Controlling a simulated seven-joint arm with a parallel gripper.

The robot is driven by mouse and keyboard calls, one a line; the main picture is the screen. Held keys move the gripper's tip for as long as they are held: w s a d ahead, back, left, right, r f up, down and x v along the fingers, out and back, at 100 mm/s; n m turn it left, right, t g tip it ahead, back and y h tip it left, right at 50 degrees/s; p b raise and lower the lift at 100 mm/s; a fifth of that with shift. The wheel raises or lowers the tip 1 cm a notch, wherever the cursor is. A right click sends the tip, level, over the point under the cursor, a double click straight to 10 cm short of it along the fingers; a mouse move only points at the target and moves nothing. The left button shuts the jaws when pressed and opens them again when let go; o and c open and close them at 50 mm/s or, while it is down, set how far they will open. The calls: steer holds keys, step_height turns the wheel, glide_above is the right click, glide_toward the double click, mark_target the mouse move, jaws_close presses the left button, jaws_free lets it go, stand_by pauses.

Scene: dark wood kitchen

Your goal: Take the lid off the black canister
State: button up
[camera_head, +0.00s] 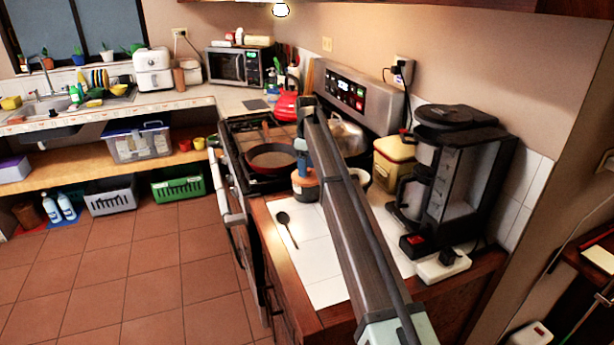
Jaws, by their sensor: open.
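My arm reaches from the lower right up over the counter beside the stove. My gripper (302,164) seems to point down at its far end. It is open, but it is small and partly hidden by my forearm, and the fingers are hard to make out. A small dark and orange jar-like thing (305,188) stands on the counter just below it; I cannot tell whether they touch. I cannot pick out a black canister with certainty; my forearm covers part of the counter, and I see no separate lid.
A large black coffee maker (465,175) and a yellow canister (394,160) stand right of my arm. A black spoon (287,229) lies on the white tiles. A pan (271,157) sits on the stove to the left. The front counter tiles (322,270) are mostly clear.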

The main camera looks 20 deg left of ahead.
steer(key=shift+f, duration=0.25)
steer(key=c, duration=1.1)
steer(key=shift+r, duration=0.1)
